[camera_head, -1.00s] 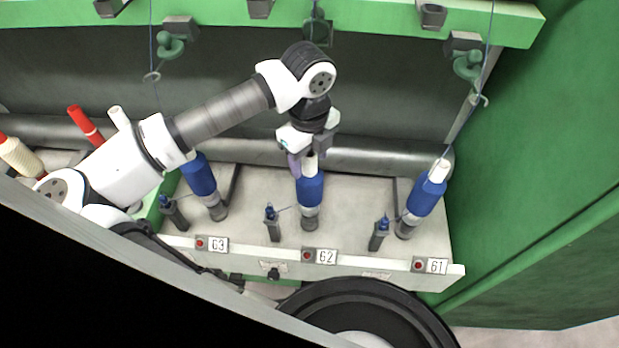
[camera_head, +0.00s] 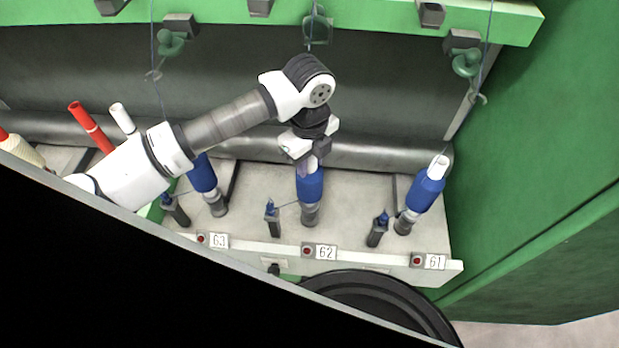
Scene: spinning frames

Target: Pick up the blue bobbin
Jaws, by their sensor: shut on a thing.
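Several blue bobbins stand on the pale ledge. The middle blue bobbin (camera_head: 310,187) stands above label 62, upright on its grey spindle base.
Small dark posts with blue tops, such as one (camera_head: 272,218) left of the middle bobbin, stand along the ledge (camera_head: 345,225). A grey roller (camera_head: 370,156) runs behind. Green hooks with threads hang above. A green wall (camera_head: 540,150) closes the right side.

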